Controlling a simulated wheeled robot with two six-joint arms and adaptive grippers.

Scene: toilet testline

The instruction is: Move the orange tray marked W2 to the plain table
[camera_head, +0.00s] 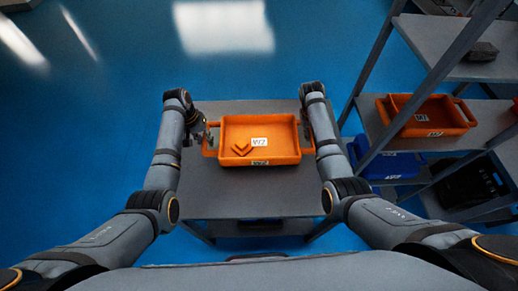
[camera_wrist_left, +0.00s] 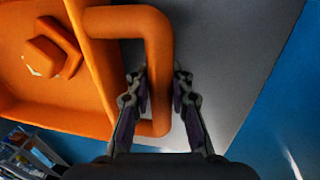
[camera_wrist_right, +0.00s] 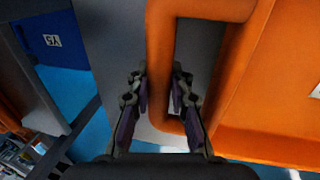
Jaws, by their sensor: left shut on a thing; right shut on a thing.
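The orange tray (camera_head: 232,128) marked W2 is over the grey table (camera_head: 225,193), level, between my two arms. Whether it rests on the top or hangs just above it is hard to tell. A small orange part (camera_head: 241,150) lies inside; it also shows in the left wrist view (camera_wrist_left: 52,50). My left gripper (camera_head: 208,137) is shut on the tray's left handle, its fingers either side of the bar (camera_wrist_left: 159,60). My right gripper is shut on the right handle (camera_wrist_right: 160,60), fingers either side of the bar; in the head view its tips are mostly hidden by the arm.
A grey shelf rack (camera_head: 480,70) stands at the right, close to my right arm. It holds another orange tray (camera_head: 425,117), a blue bin (camera_head: 385,165) and a black bin (camera_head: 470,185). The blue floor (camera_head: 90,110) at the left is clear.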

